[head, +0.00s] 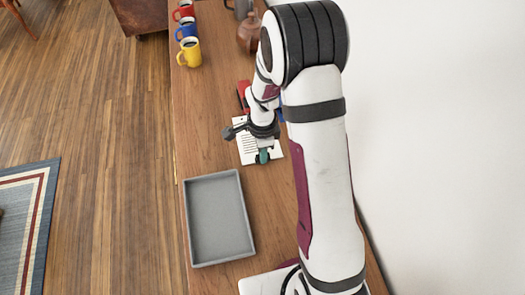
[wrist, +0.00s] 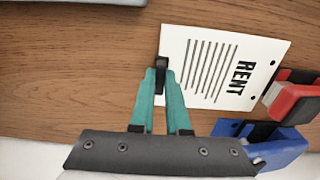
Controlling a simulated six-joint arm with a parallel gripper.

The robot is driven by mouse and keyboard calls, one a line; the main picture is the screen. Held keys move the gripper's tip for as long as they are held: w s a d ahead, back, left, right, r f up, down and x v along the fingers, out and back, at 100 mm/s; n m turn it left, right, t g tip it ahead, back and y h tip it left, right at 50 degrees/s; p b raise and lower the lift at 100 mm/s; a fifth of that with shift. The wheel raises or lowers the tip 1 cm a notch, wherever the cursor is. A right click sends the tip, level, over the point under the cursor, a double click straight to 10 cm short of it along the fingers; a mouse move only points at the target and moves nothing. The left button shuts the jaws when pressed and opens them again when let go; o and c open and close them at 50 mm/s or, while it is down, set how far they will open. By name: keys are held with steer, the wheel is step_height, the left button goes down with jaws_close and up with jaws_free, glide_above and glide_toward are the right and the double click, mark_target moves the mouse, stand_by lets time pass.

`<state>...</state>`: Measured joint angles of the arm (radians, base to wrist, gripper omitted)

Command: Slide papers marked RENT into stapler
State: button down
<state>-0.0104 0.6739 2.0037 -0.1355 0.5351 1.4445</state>
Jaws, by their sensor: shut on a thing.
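The white papers marked RENT (wrist: 226,68) lie over the wooden surface, with printed lines and dark dots near the RENT edge. They also show in the head view (head: 247,150), partly hidden by my arm. My gripper (wrist: 160,76) has teal fingers closed on a black clip (wrist: 162,54) at the papers' edge opposite the word RENT. In the head view my gripper (head: 263,157) is low over the papers. A red stapler (wrist: 294,103) is close to the RENT edge; whether they touch is unclear. A blue stapler (wrist: 272,148) sits beside it. Both staplers are partly hidden in the head view.
A grey tray (head: 188,225) lies nearer on the wooden top. Red (head: 184,10), blue (head: 185,29) and yellow (head: 190,53) mugs stand at the far left edge, with a brown pot (head: 248,33) to their right. A white wall is on the right.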

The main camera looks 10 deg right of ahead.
steer(key=c, duration=0.8)
jaws_free()
step_height(320, 180, up, 8)
steer(key=shift+f, duration=0.15)
